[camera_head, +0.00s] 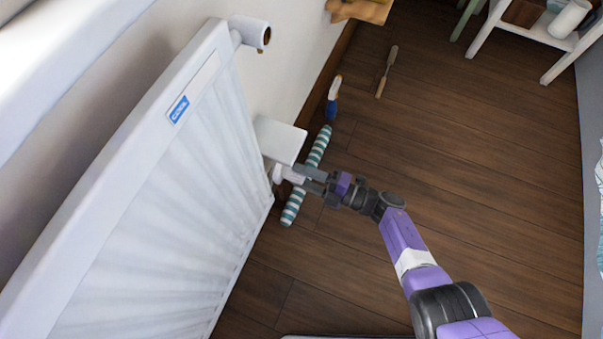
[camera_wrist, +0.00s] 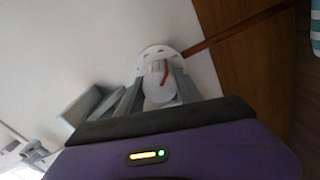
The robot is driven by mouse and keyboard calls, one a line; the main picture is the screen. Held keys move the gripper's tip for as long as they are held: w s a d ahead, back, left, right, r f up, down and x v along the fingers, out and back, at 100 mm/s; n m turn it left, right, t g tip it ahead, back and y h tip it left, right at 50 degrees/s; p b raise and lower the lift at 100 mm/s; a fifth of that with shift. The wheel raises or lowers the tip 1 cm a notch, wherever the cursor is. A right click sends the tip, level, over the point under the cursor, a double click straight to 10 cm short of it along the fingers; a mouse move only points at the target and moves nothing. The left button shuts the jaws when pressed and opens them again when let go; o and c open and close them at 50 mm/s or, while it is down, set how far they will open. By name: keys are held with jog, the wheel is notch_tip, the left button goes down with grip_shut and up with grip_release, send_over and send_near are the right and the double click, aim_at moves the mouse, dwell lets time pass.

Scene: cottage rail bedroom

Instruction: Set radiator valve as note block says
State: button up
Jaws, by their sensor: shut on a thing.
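The radiator valve is a round white knob (camera_wrist: 158,88) with a red mark on its face, seen in the wrist view between my fingers. In the head view the valve (camera_head: 277,173) is low at the radiator's right end, partly hidden by my gripper. My gripper (camera_head: 297,178) is shut on the knob; it also shows in the wrist view (camera_wrist: 160,95). The white radiator (camera_head: 150,220) fills the left of the head view. I cannot make out a note block or any writing on one.
A pale box-like piece (camera_head: 280,139) sits just above the valve. A green-and-white striped roll (camera_head: 317,150) lies on the floor under my gripper. A blue-handled tool (camera_head: 332,98) and a long thin tool (camera_head: 387,72) lie farther back.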

jog(key=shift+m, duration=2)
jog(key=o, duration=1.4)
jog(key=p+v, duration=0.2)
jog(key=v, duration=0.6)
